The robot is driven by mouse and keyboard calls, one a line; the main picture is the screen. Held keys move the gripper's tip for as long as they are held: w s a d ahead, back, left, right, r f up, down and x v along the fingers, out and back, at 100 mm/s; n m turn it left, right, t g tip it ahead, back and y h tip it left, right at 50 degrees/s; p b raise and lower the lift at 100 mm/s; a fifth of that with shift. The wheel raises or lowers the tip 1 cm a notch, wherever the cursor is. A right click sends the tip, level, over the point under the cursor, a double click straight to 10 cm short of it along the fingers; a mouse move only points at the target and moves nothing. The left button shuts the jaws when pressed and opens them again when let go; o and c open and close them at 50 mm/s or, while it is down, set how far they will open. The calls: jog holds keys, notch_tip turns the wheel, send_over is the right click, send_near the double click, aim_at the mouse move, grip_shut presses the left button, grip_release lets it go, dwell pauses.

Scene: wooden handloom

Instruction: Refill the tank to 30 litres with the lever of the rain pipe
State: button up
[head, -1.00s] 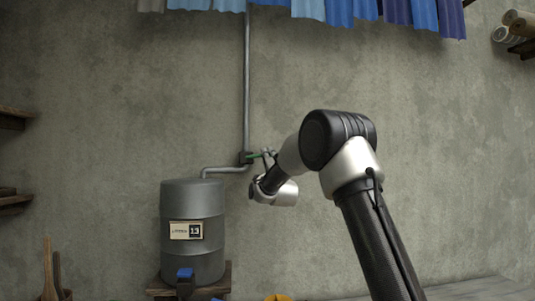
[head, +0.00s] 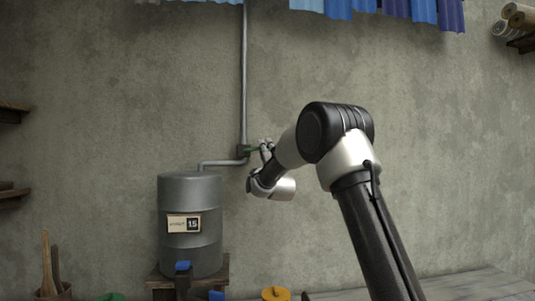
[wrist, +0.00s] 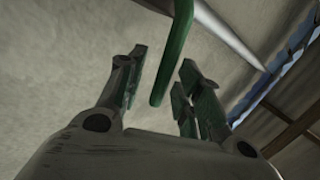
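The grey tank (head: 190,250) stands on a wooden stand at the lower left of the head view. Its label (head: 184,223) reads 15. The rain pipe (head: 244,80) runs down the wall and bends over the tank top. The green lever (head: 251,149) sits at the pipe's bend. My gripper (head: 266,146) is beside the lever's free end. In the wrist view, the lever (wrist: 173,60) lies between my two spread fingers (wrist: 163,62), with gaps visible on both sides. Water inside the pipe or tank is hidden.
A blue tap (head: 183,267) is on the tank's front. A yellow-topped object (head: 276,293) and a green one (head: 110,297) show at the bottom edge. Blue cloths (head: 400,10) hang above. The wall around the gripper is clear.

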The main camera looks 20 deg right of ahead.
jog(key=d+v, duration=0.1)
jog(key=v, duration=1)
jog(key=shift+s+a+f, duration=0.15)
jog(key=shift+s+a, duration=0.2)
jog(key=shift+a, duration=0.2)
